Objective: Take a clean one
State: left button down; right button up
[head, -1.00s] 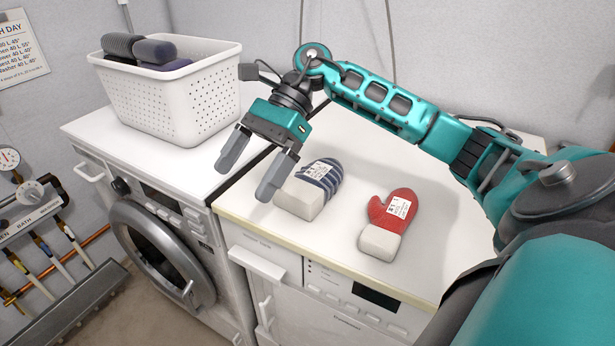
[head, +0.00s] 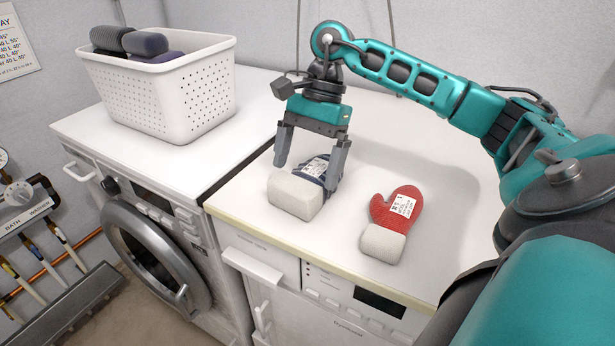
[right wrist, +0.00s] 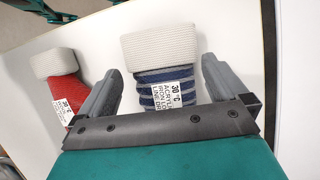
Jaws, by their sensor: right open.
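A navy striped mitten (head: 297,190) with a cream cuff and a white label lies on the right machine's top. My right gripper (head: 310,180) is open, pointing down, with one finger on each side of this mitten. In the right wrist view the striped mitten (right wrist: 165,75) lies between the two open fingers (right wrist: 160,85), with a gap on each side. A red mitten (head: 392,222) with a cream cuff and a white label lies to its right, apart from it. The red mitten also shows in the right wrist view (right wrist: 66,88), outside the fingers. My left gripper is out of view.
A white perforated basket (head: 165,100) with dark rolled items (head: 130,42) stands on the left washing machine. A narrow gap parts the two machines. The white top (head: 440,190) around the red mitten is clear.

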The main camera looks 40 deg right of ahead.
aim_at(302, 178)
jog(key=x, duration=0.4)
jog(key=shift+w+f, duration=0.1)
jog(key=shift+f, duration=0.15)
jog(key=shift+c, duration=0.2)
jog(key=c, duration=0.7)
jog(key=shift+r, duration=0.15)
